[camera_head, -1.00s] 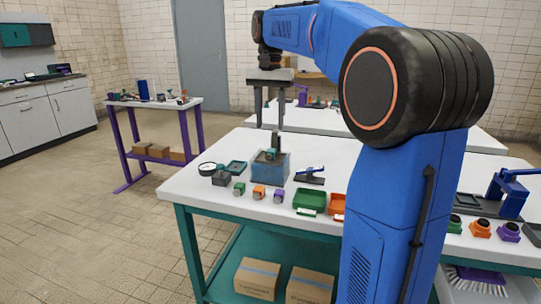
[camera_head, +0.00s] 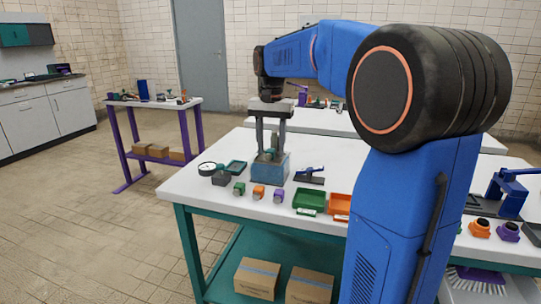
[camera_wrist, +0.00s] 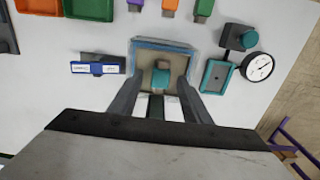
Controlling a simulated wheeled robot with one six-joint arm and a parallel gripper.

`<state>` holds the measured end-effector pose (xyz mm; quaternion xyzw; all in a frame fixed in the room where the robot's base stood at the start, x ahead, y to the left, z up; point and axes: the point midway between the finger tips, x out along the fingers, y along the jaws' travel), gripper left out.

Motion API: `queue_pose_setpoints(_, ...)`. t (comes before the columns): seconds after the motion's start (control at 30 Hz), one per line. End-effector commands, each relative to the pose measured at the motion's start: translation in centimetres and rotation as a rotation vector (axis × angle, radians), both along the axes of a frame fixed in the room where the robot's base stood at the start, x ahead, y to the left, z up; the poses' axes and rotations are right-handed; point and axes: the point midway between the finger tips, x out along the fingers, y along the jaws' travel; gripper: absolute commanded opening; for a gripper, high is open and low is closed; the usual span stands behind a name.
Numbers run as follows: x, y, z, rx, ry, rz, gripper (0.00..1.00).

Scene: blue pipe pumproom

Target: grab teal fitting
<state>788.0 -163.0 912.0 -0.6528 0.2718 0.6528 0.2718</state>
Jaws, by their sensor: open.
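The teal fitting (camera_wrist: 161,76) stands in the open-topped blue box (camera_wrist: 146,42) in the wrist view. In the head view the fitting (camera_head: 268,154) shows small above the front of the blue box (camera_head: 270,172) on the white table. My gripper (camera_wrist: 161,84) is open, with one finger on each side of the fitting in the wrist view. In the head view my gripper (camera_head: 270,148) points straight down over the box. A gap shows between the fitting and each finger. The fitting's lower part is hard to make out.
A dark block with a teal round top (camera_wrist: 250,39), a teal tray (camera_wrist: 217,76) and a white-faced gauge (camera_wrist: 258,67) lie right of the box in the wrist view. A blue-handled tool (camera_wrist: 97,66) lies left. A green bin (camera_head: 309,202) and small coloured parts stand nearer the table's front edge.

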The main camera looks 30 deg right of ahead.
Motion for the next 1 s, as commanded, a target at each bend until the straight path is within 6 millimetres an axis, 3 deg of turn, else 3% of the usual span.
queue_pose_setpoints(0.1,0.0,0.0,0.0,0.0,0.0,0.0,0.41)
queue_pose_setpoints(0.27,0.0,0.0,0.0,0.0,0.0,0.0,0.03)
queue_pose_setpoints(0.3,0.0,0.0,0.0,0.0,0.0,0.0,0.0)
queue_pose_setpoints(0.67,0.1,0.0,0.7,0.0,-0.001,0.0,0.0)
queue_pose_setpoints(1.0,0.1,0.0,6.5,-0.001,-0.002,0.0,0.0)
